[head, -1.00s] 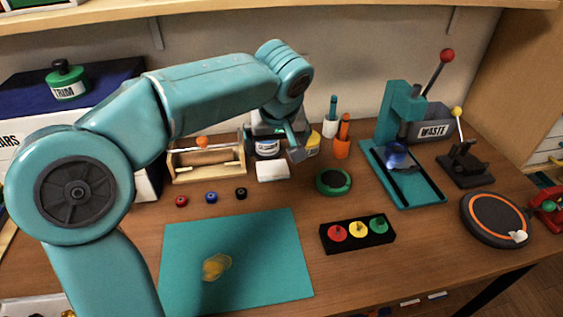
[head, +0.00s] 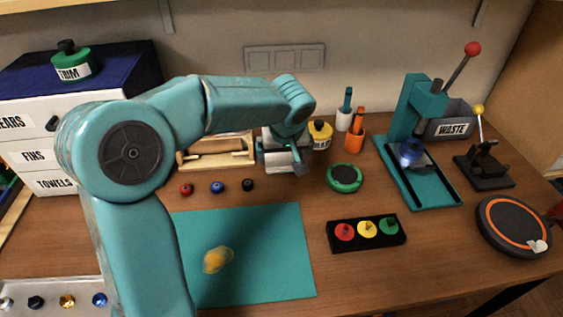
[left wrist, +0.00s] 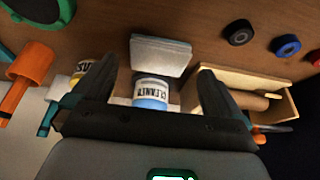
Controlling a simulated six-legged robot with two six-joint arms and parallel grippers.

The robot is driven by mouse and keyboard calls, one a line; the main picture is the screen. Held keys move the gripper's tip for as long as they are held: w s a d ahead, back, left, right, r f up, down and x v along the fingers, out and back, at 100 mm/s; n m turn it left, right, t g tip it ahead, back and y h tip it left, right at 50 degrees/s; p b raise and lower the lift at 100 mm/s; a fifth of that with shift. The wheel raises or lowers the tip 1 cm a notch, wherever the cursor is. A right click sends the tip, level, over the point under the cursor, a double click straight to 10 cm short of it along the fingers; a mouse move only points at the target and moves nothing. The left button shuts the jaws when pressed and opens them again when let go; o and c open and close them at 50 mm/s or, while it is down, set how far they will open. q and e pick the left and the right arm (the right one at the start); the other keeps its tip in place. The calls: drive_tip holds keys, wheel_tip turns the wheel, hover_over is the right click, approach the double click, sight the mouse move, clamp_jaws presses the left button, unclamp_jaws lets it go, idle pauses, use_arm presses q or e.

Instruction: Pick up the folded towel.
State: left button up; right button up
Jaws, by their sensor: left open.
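The folded towel (left wrist: 160,55) is a small white-grey folded block on the wooden bench. In the left wrist view it lies just beyond and between my open fingertips, with a bare gap on each side. My left gripper (head: 285,160) is low over the bench in the head view, in front of the back row of things, and largely covers the towel there. The left gripper (left wrist: 163,75) is open and holds nothing. Whether the fingers are level with the towel I cannot tell. My right gripper is not in view.
A cleaner jar (left wrist: 152,93) stands close behind the towel, between the fingers. A wooden box (left wrist: 250,90) with a roller is beside one finger. Orange (head: 355,140) and white pen cups stand to the right. A teal mat (head: 260,255) lies in front.

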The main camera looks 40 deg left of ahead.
sight(282, 165)
use_arm(q)
drive_tip(key=x, duration=0.4)
drive_tip(key=shift+s+d+f, duration=0.15)
drive_tip(key=shift+s+f, duration=0.05)
drive_tip(key=shift+w+f, duration=0.15)
drive_tip(key=shift+f, duration=0.3)
drive_tip(key=c, duration=0.8)
drive_tip(key=shift+o, duration=0.2)
drive_tip(key=shift+r, duration=0.3)
